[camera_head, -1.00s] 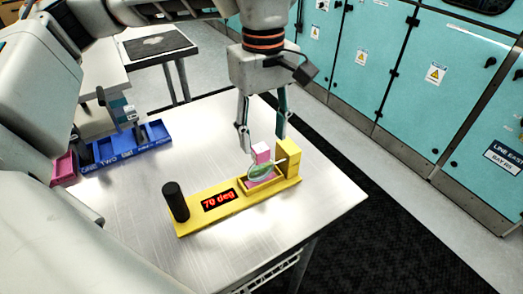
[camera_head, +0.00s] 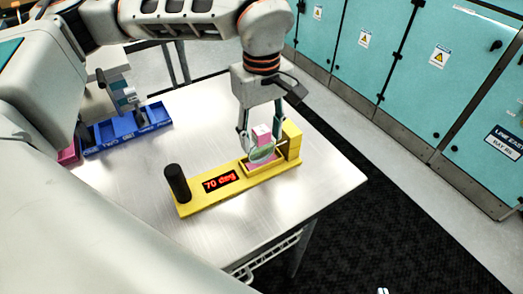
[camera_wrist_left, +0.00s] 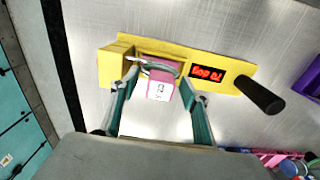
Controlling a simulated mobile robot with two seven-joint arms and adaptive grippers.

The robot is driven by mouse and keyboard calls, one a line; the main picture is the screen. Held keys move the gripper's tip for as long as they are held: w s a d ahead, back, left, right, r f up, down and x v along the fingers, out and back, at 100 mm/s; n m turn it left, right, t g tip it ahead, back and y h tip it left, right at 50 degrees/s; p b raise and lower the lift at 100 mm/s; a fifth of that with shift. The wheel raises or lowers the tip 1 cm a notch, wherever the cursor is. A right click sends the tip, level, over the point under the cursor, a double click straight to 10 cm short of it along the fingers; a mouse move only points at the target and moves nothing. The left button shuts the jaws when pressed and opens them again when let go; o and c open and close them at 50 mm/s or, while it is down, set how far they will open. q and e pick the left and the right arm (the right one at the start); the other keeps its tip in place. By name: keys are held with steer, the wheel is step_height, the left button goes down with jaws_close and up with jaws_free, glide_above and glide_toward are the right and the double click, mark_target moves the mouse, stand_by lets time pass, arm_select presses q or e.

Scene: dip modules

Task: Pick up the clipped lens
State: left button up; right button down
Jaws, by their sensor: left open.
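The clipped lens (camera_head: 262,152) is a round, greenish clear disc at the yellow fixture (camera_head: 205,207), in front of a pink block (camera_head: 261,133). In the left wrist view the lens (camera_wrist_left: 170,67) shows as a thin grey arc beside the labelled pink block (camera_wrist_left: 160,86). My left gripper (camera_head: 262,145) is open and lowered, with one finger on each side of the pink block and lens. Whether the fingers touch either cannot be told. A small tip of what seems my right gripper (camera_head: 383,291) shows at the bottom edge.
The fixture carries a black post (camera_head: 177,183) and a red "70 deg" display (camera_head: 220,182). A blue divided tray (camera_head: 128,130) lies at the left of the metal table (camera_head: 310,190). Teal cabinets (camera_head: 400,60) stand behind. The table's right side is clear.

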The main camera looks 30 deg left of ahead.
arm_select(q)
jaws_close()
steer(key=shift+r, duration=0.1)
